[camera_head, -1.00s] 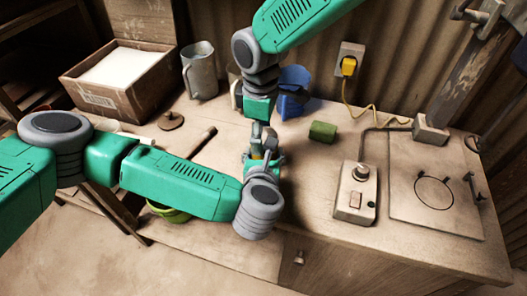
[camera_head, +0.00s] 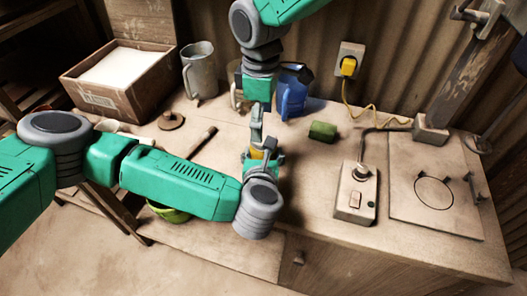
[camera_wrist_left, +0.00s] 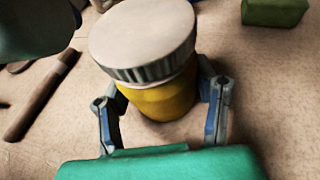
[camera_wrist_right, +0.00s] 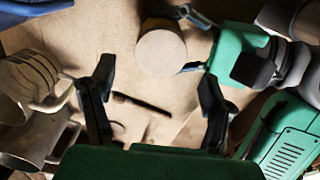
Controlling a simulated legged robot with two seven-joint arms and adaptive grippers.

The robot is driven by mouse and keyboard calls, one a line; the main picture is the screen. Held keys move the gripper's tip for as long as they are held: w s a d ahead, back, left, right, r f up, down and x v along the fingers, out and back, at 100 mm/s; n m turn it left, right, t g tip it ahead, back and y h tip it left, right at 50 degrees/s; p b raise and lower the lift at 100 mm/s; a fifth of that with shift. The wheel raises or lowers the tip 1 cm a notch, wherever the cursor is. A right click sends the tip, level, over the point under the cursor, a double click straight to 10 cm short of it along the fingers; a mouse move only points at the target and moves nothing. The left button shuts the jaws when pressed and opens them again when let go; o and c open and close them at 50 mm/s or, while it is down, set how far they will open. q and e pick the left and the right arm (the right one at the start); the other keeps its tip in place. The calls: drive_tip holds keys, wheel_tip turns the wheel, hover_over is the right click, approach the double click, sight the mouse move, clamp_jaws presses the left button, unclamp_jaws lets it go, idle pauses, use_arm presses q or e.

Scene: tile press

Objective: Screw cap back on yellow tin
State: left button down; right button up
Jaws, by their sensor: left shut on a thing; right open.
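The yellow tin (camera_wrist_left: 165,102) stands upright in the left wrist view, with a pale ridged cap (camera_wrist_left: 143,32) over its top. The cap looks about level; how tightly it sits cannot be told. My left gripper (camera_wrist_left: 163,98) is shut on the tin, one finger on each side. In the head view the tin (camera_head: 257,154) is mostly hidden by the grippers. My right gripper (camera_wrist_right: 156,68) is open and empty above the tin, and the cap's round top (camera_wrist_right: 161,53) shows beyond its fingers in the right wrist view.
A blue jug (camera_head: 291,99) and a green block (camera_head: 323,131) stand behind and right of the tin. A metal mug (camera_head: 201,72), wooden box (camera_head: 108,99), lidded disc (camera_head: 171,121) and wooden stick (camera_head: 201,143) are left. A switch box (camera_head: 356,192) and square plate (camera_head: 437,225) lie right.

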sight(255, 154)
drive_tip(key=n, duration=0.1)
drive_tip(key=r+n, duration=0.1)
drive_tip(key=n, duration=0.1)
drive_tip(key=r+n, duration=0.1)
drive_tip(key=n, duration=0.1)
drive_tip(key=shift+w+d, duration=0.15)
drive_tip(key=shift+d, duration=0.05)
drive_tip(key=r+n, duration=0.1)
drive_tip(key=n, duration=0.2)
drive_tip(key=shift+r, duration=0.4)
drive_tip(key=shift+a+f, duration=0.15)
drive_tip(key=shift+f, duration=3.9)
